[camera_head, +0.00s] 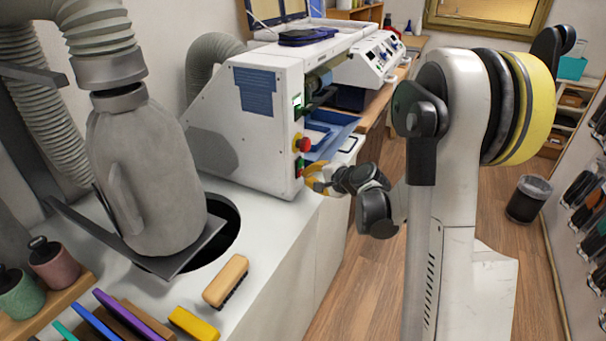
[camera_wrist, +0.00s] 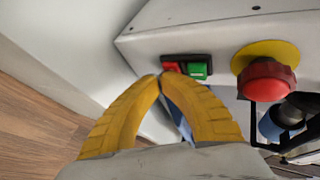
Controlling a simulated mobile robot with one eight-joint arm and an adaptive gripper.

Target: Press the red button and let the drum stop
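A small switch with a red button (camera_wrist: 172,67) and a green button (camera_wrist: 198,70) sits on the white machine's panel (camera_head: 262,130). My gripper (camera_wrist: 160,77) has its yellow fingertips together, with nothing between them. The tips are right by the red button's lower left in the wrist view; I cannot tell whether they touch it. In the head view my gripper (camera_head: 309,180) is at the machine's front corner, just below the switch. A roller that looks like the drum (camera_head: 318,79) shows in the machine's opening; whether it turns is not clear.
A large red mushroom knob (camera_wrist: 266,80) on a yellow disc is right of the switch. A blue tray (camera_head: 335,125) lies beyond the panel. The white bench (camera_head: 285,235) holds a brush (camera_head: 226,281).

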